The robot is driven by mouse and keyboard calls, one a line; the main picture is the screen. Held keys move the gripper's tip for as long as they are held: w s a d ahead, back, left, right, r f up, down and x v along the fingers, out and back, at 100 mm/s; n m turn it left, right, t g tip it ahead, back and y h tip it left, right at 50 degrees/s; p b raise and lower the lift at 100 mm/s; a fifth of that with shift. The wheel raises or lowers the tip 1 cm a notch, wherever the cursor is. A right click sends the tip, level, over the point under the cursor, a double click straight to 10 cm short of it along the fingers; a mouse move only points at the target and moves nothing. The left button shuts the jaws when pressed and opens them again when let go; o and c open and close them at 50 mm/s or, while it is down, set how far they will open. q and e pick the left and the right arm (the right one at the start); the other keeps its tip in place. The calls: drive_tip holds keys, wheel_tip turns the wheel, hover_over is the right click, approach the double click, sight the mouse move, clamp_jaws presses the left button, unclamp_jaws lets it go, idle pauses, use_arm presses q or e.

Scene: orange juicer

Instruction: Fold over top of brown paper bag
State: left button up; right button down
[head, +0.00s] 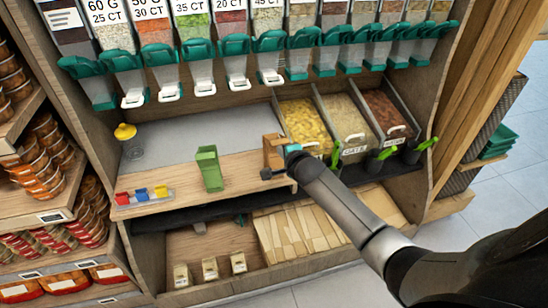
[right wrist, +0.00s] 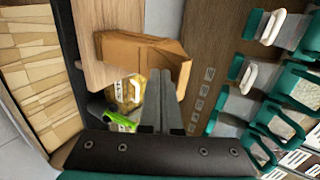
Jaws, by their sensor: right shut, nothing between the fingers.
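The brown paper bag (head: 272,148) stands on the right part of the wooden counter in the head view, partly hidden behind my right gripper and arm. In the right wrist view the bag (right wrist: 125,47) spreads across the upper middle, and its right end is folded or creased at an angle. My right gripper (right wrist: 158,75) is shut and empty. Its two fingers lie side by side and overlap the bag's lower edge in the wrist view. I cannot tell whether they touch the bag. My left gripper is in neither view.
A green container (head: 209,168) stands left of the bag. Further left are a yellow-topped jar (head: 126,140) and a small tray with red, yellow and blue items (head: 145,197). Bulk bins with green scoops (head: 378,160) adjoin on the right. Dispensers with teal handles (head: 200,52) hang above.

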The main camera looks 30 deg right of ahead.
drive_tip(key=shift+w, duration=0.1)
drive_tip(key=shift+w+d+b, duration=0.2)
drive_tip(key=shift+w+b, duration=0.45)
drive_tip(key=shift+w, duration=0.3)
drive_tip(key=shift+w+d+b, duration=0.2)
drive_tip(key=shift+w+b, duration=0.4)
drive_tip(key=shift+w, duration=0.35)
drive_tip(key=s+r+p, duration=0.1)
drive_tip(key=p, duration=0.1)
drive_tip(key=s+r+p, duration=0.1)
drive_tip(key=r+p, duration=0.1)
drive_tip(key=p, duration=0.1)
drive_tip(key=s+r+p, duration=0.1)
drive_tip(key=r+p, duration=0.1)
drive_tip(key=p, duration=0.1)
drive_tip(key=shift+a, duration=0.3)
drive_tip(key=shift+f, duration=0.1)
